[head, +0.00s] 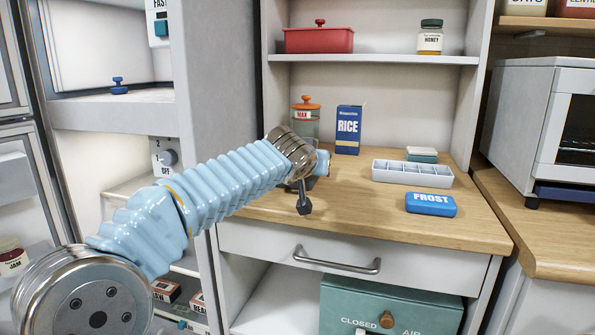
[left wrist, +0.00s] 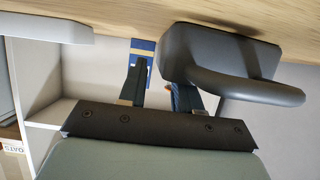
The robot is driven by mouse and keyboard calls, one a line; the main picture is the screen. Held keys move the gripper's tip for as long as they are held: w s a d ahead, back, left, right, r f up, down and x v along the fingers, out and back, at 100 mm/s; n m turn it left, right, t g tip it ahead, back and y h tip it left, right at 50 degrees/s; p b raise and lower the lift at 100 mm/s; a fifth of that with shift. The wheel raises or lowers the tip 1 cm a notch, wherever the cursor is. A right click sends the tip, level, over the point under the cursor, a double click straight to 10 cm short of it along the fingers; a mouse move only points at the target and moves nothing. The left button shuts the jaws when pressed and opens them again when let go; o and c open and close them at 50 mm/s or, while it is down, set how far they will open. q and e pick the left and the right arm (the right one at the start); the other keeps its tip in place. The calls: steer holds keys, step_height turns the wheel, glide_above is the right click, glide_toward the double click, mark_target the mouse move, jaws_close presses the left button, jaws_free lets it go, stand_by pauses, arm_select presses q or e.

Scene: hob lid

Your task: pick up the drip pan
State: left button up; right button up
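No drip pan can be made out for certain. A flat dark blue tray-like piece (head: 565,195) under the white oven at the right edge of the head view may be it. My left arm crosses the head view from the left. Its gripper (head: 304,200) is at the counter's left part, far to the left of that piece and partly hidden by the wrist. In the left wrist view the two fingers of the left gripper (left wrist: 160,88) stand apart, with nothing seen held. A dark grey part with a rounded loop (left wrist: 245,85) partly covers one finger. My right gripper is not in view.
The wooden counter (head: 355,215) bears a clear container with orange lid (head: 305,118), a RICE box (head: 348,130), a white compartment tray (head: 410,173) and a blue FROST box (head: 430,204). The white oven (head: 530,125) stands right. Bare wood lies at the counter's front.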

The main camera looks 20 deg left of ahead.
arm_select(q)
steer(key=shift+w+f, duration=0.1)
steer(key=shift+w, duration=0.1)
jaws_close()
stand_by(0.3)
